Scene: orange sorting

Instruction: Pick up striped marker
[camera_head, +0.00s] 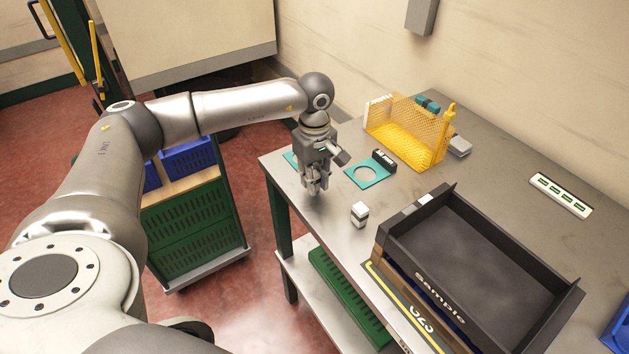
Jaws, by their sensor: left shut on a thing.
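My left gripper (317,187) is over the left end of the grey metal table (480,175), pointing down. Its fingers are closed together on a small thing that they mostly hide; I cannot tell its markings. A small upright block with white and dark bands (360,214) stands on the table, to the right of and nearer than the gripper, apart from it. My right gripper is not in view.
A teal plate with a round hole (384,182) lies right of the gripper. A yellow mesh basket (408,133) stands behind it. A large black tray (448,195) fills the table's front. A white strip with green slots (560,195) lies at the right. Green crates (190,220) stand left of the table.

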